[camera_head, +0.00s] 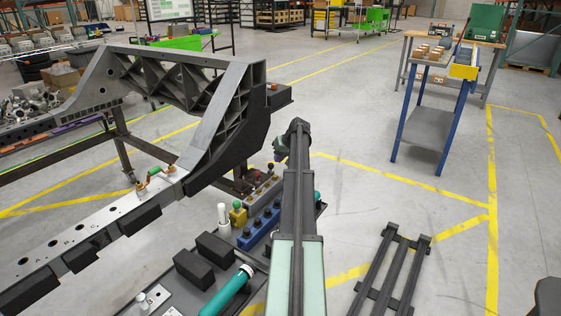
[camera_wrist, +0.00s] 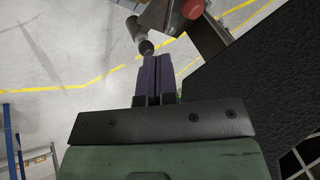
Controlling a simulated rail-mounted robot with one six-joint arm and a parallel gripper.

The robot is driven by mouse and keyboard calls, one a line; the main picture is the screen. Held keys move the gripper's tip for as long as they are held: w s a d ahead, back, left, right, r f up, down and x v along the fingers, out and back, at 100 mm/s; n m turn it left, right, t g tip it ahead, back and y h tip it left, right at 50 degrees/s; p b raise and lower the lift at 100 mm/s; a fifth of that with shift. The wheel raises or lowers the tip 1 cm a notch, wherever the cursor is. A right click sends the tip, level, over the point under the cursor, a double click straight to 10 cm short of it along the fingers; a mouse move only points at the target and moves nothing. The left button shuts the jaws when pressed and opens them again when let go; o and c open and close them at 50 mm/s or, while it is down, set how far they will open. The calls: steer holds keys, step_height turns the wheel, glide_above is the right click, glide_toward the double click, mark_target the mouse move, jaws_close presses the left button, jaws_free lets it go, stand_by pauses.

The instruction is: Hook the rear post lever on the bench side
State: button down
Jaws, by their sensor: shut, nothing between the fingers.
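In the wrist view, my gripper (camera_wrist: 158,58) is shut, its two dark purple fingers side by side with nothing between them. A grey lever-like rod (camera_wrist: 133,28) ending in a dark rounded knob (camera_wrist: 146,47) lies just beyond and slightly left of the fingertips. Whether they touch is unclear. A red round knob (camera_wrist: 192,9) shows at the top on a metal bracket (camera_wrist: 207,38). In the head view, my arm reaches to the right of the chassis frame (camera_head: 232,105). My fingertips and the lever by them cannot be made out there.
A black textured surface (camera_wrist: 265,65) fills the wrist view's right side. In the head view, a green-knobbed fitting (camera_head: 154,171) sits on the chassis rail (camera_head: 110,212). A blue-legged bench (camera_head: 428,125) stands at the upper right.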

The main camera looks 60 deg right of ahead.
mark_target(272, 167)
steer(key=b+x, duration=0.4)
steer(key=x, duration=0.2)
steer(key=shift+f, duration=0.4)
steer(key=w+a, duration=0.2)
steer(key=shift+w+a+f+b, duration=0.1)
steer(key=shift+a+b, duration=0.15)
steer(key=shift+b, duration=0.05)
